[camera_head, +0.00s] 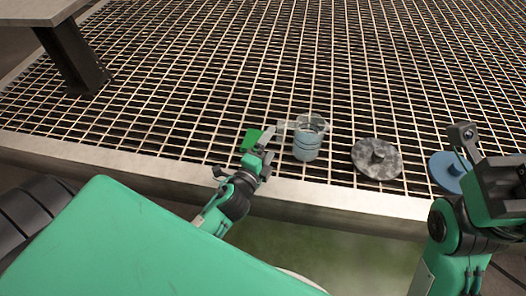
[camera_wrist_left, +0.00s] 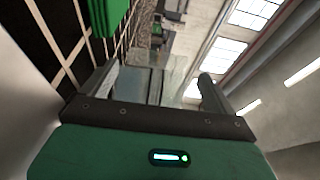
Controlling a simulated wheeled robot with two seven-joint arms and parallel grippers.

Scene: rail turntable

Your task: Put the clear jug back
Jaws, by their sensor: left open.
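The clear jug (camera_head: 307,144) stands upright on the metal grating near its front edge, with its handle on the left side. My left gripper (camera_head: 267,145) is open just left of the jug, close to the handle. In the left wrist view, the gripper's fingers (camera_wrist_left: 155,92) stand apart with clear, see-through surfaces of the jug (camera_wrist_left: 153,84) beyond and between them. I cannot tell whether a finger touches it. My right arm is at the right edge of the head view; its gripper (camera_head: 462,135) is only partly clear, above the blue disc.
A green object (camera_head: 250,139) lies just behind my left gripper. The grating (camera_head: 230,60) behind is clear. A grey table (camera_head: 40,10) stands back left.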

